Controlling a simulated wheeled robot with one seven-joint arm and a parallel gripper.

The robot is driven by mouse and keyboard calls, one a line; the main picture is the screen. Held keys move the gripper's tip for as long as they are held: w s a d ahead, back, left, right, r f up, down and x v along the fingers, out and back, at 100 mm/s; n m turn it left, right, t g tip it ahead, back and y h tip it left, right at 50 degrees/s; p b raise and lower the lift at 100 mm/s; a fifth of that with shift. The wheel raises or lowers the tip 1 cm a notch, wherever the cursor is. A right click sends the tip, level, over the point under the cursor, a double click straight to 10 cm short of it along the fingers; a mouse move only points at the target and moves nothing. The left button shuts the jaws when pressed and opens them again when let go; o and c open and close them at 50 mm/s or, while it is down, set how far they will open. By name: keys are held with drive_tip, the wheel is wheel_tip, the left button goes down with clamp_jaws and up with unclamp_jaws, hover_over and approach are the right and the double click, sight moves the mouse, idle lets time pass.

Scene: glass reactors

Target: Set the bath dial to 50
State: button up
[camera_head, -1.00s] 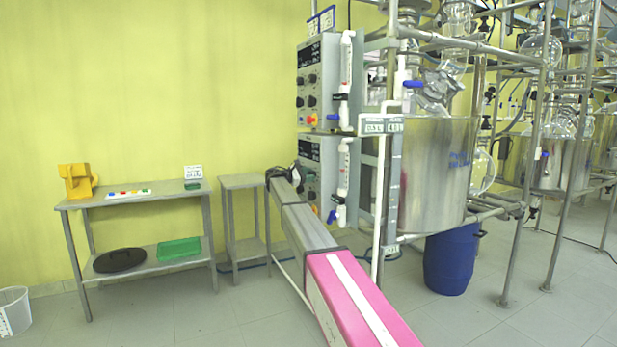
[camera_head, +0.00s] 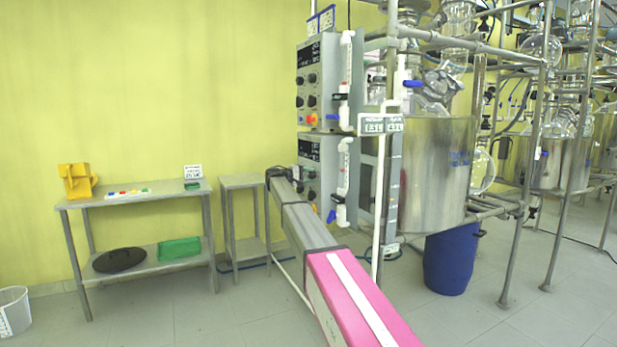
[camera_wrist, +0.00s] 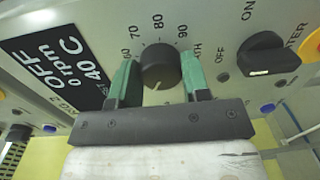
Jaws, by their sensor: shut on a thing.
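The bath dial is a round black knob (camera_wrist: 160,65) on the grey control panel in the wrist view. The numbers 60, 70, 80 and 90 show around its far side; its pale pointer mark faces the near side of the picture. My gripper (camera_wrist: 159,82) has its two green fingers shut on the knob, one on each side. The black display (camera_wrist: 62,72) reads OFF, 0 rpm and 40 C. In the head view my gripper (camera_head: 294,180) is at the lower control box (camera_head: 311,148), and the dial is hidden behind my arm.
A black ON/OFF switch (camera_wrist: 268,55) sits right of the dial in the wrist view. In the head view, a white pipe with a blue valve (camera_head: 342,180) stands close right of my arm. A steel table (camera_head: 135,196) stands left; the floor before it is clear.

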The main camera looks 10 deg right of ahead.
drive_tip(key=m, duration=0.4)
drive_tip(key=shift+s+f, duration=0.1)
drive_tip(key=shift+m+t, duration=0.3)
drive_tip(key=shift+m, duration=1.4)
drive_tip(key=shift+f, duration=0.1)
drive_tip(key=o, duration=0.9)
drive_tip(key=shift+a, duration=0.1)
drive_tip(key=v, duration=1)
drive_tip(key=shift+s+a, duration=0.15)
drive_tip(key=shift+a, duration=0.15)
